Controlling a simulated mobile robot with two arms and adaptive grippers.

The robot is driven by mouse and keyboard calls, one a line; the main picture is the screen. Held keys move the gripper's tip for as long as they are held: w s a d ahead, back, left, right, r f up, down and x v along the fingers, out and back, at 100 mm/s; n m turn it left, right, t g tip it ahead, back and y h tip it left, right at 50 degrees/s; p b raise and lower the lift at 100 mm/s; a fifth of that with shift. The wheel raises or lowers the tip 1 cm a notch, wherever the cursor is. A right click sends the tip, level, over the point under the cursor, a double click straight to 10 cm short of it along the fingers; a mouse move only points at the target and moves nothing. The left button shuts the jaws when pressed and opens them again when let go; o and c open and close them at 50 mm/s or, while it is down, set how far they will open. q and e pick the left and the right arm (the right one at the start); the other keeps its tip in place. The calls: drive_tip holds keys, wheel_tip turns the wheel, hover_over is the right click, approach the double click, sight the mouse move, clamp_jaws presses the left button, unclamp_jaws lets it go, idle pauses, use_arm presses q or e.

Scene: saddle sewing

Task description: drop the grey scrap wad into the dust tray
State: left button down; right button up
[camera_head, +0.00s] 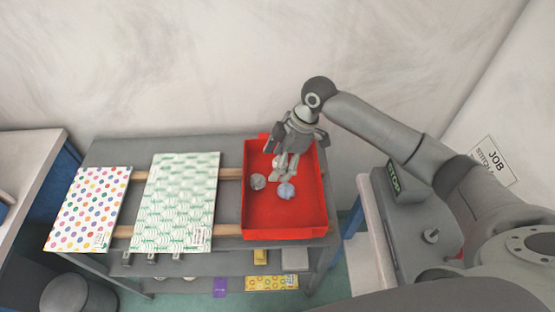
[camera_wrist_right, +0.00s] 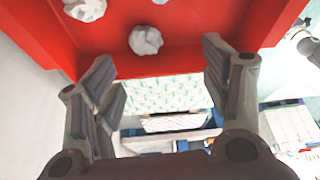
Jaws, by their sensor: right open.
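The red dust tray (camera_head: 287,218) sits on the right part of the grey table, and it also fills the top of the right wrist view (camera_wrist_right: 195,30). A grey crumpled wad (camera_head: 258,181) lies on the tray floor near its left wall; it appears in the right wrist view (camera_wrist_right: 145,40) too. A bluish wad (camera_head: 286,190) lies to its right. A paler wad (camera_wrist_right: 85,10) also lies in the tray, partly hidden by my gripper in the head view. My right gripper (camera_head: 283,172) is open, pointing down over the tray, with nothing between its fingers (camera_wrist_right: 162,85). My left gripper is out of view.
A green-patterned panel (camera_head: 183,200) and a dotted panel (camera_head: 88,208) lie left of the tray, across wooden strips (camera_head: 230,174). A lower shelf holds a yellow box (camera_head: 272,283) and other small items. A wall rises behind the table.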

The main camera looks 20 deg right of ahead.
drive_tip(key=v, duration=1.2)
drive_tip(key=shift+f, duration=0.1)
